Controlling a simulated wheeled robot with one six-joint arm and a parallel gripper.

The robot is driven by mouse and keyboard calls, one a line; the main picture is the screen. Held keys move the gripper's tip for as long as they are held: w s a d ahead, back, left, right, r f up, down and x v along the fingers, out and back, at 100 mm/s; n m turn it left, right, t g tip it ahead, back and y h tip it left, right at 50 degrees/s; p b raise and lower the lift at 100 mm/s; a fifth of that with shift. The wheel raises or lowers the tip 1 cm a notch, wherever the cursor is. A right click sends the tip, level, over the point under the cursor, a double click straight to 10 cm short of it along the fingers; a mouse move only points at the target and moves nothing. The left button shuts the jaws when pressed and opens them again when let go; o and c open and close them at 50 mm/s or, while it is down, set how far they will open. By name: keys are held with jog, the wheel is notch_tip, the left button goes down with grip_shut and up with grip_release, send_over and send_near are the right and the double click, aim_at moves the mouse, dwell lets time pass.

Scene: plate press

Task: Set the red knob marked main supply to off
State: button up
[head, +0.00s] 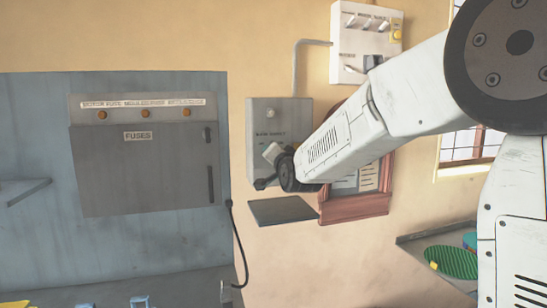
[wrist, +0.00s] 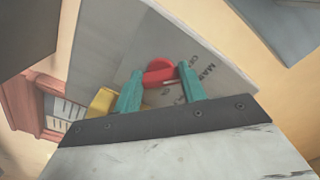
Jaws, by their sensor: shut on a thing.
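The main supply box (head: 266,118) is a grey wall box with a small light near its top and dark lettering. In the head view my arm covers its lower part and the red knob is hidden. In the wrist view the red knob (wrist: 160,70) shows on the grey panel, beside partly visible lettering (wrist: 208,72). My gripper (wrist: 162,84) has its two teal fingers on either side of the knob, shut on it.
A grey shelf (head: 282,210) juts out below the box, beside a red-framed notice (head: 355,207). A white switch panel (head: 358,42) hangs above. A grey fuse cabinet (head: 145,170) stands left. A yellow object (wrist: 101,102) sits close to the left finger.

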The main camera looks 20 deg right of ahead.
jog(key=shift+f, duration=0.1)
jog(key=o, duration=1)
jog(key=shift+s, duration=0.1)
jog(key=s, duration=0.7)
jog(key=shift+s, duration=0.35)
